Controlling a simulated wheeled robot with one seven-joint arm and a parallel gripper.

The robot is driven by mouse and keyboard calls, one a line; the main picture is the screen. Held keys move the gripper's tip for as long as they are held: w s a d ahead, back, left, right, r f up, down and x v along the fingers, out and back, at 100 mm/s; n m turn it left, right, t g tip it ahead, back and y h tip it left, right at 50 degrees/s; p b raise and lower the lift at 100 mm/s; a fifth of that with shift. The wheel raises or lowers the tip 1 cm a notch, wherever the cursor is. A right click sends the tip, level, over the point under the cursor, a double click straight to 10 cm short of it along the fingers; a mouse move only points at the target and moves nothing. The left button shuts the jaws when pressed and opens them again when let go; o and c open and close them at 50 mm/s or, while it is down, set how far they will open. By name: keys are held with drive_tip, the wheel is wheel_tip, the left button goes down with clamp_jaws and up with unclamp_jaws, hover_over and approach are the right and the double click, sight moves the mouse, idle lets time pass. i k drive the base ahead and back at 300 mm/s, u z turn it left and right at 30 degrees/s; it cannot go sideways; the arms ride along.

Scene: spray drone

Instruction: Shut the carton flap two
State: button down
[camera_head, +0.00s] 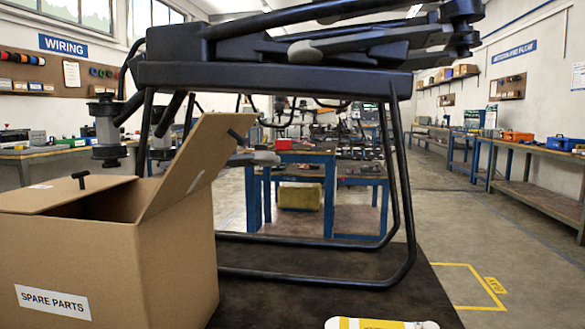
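A brown cardboard carton (150,255) marked SPARE PARTS stands at the lower left. One flap (75,194) lies nearly level over the left of the opening, with a black knob (80,178) on it. The other flap (190,165) stands up steeply from the right side and leans outward, with a black knob (238,135) near its upper edge. A dark gap shows between the flaps. Each flap bears a small white label, too small to read, so I cannot tell which is flap two. My gripper is not in view.
A large black drone (275,75) with folded arms stands on tubular legs (405,200) just behind and right of the carton. A yellow and white object (380,323) lies at the front edge. Dark table surface (300,300) is bare between them. Workbenches (320,160) stand farther back.

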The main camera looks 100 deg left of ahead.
sight(214, 137)
drive_tip(key=z, duration=0.05)
drive_tip(key=i, duration=0.25)
drive_tip(key=u, duration=3.9)
